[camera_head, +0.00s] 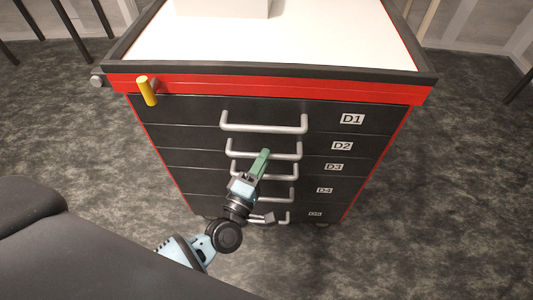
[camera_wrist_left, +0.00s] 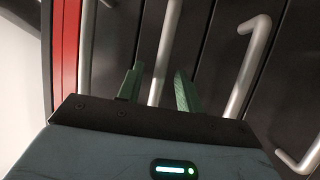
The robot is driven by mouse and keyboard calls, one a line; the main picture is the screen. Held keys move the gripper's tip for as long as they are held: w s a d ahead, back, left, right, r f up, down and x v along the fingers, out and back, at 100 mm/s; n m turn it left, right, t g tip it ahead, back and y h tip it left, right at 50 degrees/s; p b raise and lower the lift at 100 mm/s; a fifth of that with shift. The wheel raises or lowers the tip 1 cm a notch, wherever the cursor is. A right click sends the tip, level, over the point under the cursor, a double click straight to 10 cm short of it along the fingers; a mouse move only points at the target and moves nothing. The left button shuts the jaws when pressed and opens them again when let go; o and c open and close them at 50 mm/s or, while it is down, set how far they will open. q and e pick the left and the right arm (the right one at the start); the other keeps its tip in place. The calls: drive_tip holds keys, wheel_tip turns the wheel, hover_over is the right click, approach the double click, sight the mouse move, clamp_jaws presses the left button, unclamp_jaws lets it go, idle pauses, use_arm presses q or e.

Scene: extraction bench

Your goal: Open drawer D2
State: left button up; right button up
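Drawer D2 (camera_head: 342,146) is the second black drawer front from the top and looks flush with its neighbours. Its silver bar handle (camera_head: 286,157) is partly covered by my left gripper (camera_head: 263,156). The green fingers are at that handle. In the left wrist view, the handle (camera_wrist_left: 162,50) runs between the two fingers, with gaps visible on both sides. The left gripper is open around or just in front of the bar; contact cannot be told. My right gripper is not in view.
The handle of drawer D1 (camera_head: 265,127) is just above. Drawers D3 (camera_head: 334,167), D4 (camera_head: 325,190) and D5 (camera_head: 316,213) lie below, looking shut. A yellow peg (camera_head: 147,91) sticks out at the upper left. A white box (camera_head: 222,7) stands on the cabinet top (camera_head: 330,42).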

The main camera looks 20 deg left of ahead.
use_arm(q)
drive_tip(key=shift+x, duration=1.25)
clamp_jaws()
